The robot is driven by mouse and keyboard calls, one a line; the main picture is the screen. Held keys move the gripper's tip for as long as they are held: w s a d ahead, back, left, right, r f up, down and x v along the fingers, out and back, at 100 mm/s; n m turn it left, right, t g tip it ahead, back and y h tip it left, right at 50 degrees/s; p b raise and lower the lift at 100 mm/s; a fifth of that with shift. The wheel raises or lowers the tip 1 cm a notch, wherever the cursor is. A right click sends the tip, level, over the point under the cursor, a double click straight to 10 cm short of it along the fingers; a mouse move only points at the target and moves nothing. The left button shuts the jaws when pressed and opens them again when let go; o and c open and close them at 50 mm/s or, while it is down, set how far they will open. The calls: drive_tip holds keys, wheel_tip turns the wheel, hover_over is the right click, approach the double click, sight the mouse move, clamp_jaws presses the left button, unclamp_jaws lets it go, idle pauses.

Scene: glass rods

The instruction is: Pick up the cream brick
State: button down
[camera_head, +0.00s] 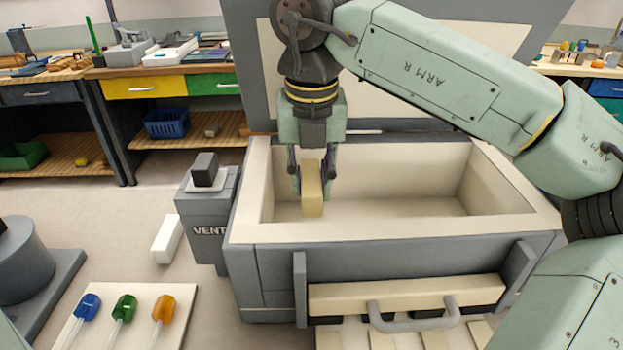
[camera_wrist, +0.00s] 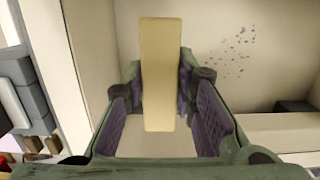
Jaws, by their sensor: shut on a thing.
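The cream brick (camera_head: 313,190) is a tall, narrow block in the head view, hanging inside the open cream-lined box (camera_head: 520,226). My gripper (camera_head: 313,178) is shut on it, with one finger on each side. In the wrist view the cream brick (camera_wrist: 160,75) stands out between the two ribbed finger pads of my gripper (camera_wrist: 160,108). The brick's lower end appears to be near the box floor; I cannot tell whether it touches it.
The box walls surround my gripper closely on the left; the right part inside is empty. A grey "VENT" unit (camera_head: 208,232) stands left of the box. A drawer front with a handle (camera_head: 415,318) is below. A board with blue, green and orange-tipped rods (camera_head: 124,308) lies front left.

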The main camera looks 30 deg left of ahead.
sight(311, 178)
wheel_tip(311, 178, up, 9)
drive_tip(key=p, duration=0.4)
drive_tip(key=shift+f, duration=0.2)
drive_tip(key=shift+s+d+f, duration=0.1)
drive_tip(key=shift+s+d, duration=0.05)
drive_tip(key=shift+s, duration=0.05)
drive_tip(key=s+d+b, duration=0.2)
drive_tip(key=s+d, duration=0.6)
drive_tip(key=s, duration=0.5)
drive_tip(key=shift+d+b, duration=0.3)
drive_tip(key=shift+b, duration=0.05)
drive_tip(key=shift+s, duration=0.1)
